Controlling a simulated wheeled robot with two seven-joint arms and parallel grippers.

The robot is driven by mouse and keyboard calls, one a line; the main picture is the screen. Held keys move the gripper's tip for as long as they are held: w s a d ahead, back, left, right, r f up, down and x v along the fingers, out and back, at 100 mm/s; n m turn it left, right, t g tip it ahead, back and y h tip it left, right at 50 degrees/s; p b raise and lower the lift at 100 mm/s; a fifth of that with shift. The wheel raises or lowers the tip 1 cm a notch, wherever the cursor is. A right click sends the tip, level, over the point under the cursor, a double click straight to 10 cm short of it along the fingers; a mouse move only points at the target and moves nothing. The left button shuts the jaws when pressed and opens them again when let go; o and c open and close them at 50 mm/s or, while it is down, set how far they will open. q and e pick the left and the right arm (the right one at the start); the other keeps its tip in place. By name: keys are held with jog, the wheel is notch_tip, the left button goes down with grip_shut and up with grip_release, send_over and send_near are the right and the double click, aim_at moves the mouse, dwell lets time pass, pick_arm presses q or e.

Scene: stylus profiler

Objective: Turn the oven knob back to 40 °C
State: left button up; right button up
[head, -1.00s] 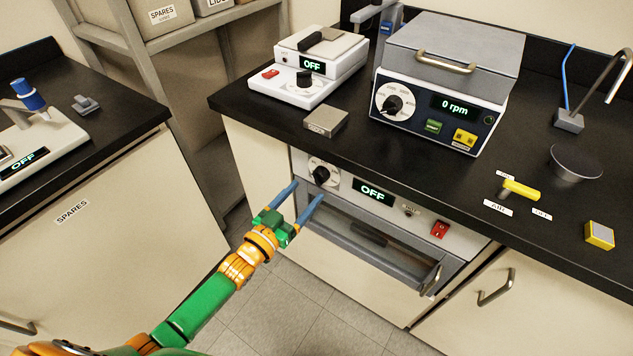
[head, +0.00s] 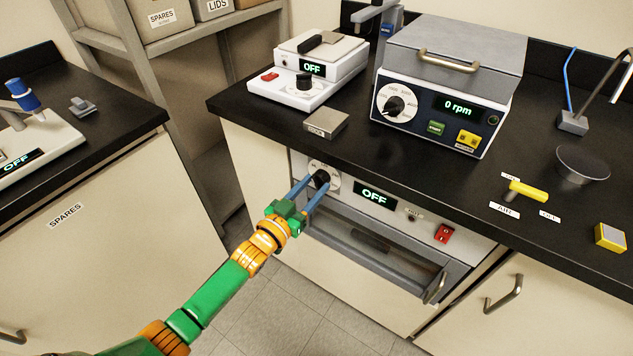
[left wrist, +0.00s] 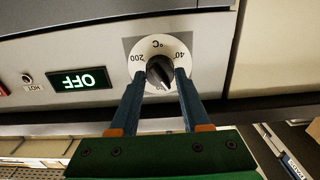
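The black oven knob (head: 321,178) sits on a round white dial at the left of the oven's front panel (head: 402,213). In the left wrist view the knob (left wrist: 160,71) shows upside down, with "200", "°C" and "40" printed around it. Its exact pointer setting is hard to read. The oven display (head: 374,196) reads OFF. My left gripper (head: 316,184) is at the dial. In the left wrist view its blue fingers (left wrist: 160,78) stand apart on both sides of the knob, with small gaps showing. My right gripper is not in view.
The oven door handle (head: 435,288) lies below right of the panel, and a red switch (head: 444,234) is at the panel's right. The black countertop (head: 350,165) overhangs above, holding a centrifuge-like box (head: 440,100) and a grey block (head: 326,124). Open floor lies below left.

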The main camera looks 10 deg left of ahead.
pick_arm(q)
grip_shut()
jog(key=n, duration=1.8)
jog(key=o, duration=0.7)
grip_release()
jog(key=shift+s+a, duration=0.15)
jog(key=shift+s, duration=0.2)
jog(key=p+v, duration=0.3)
jog(key=v, duration=0.4)
jog(key=shift+s, duration=0.15)
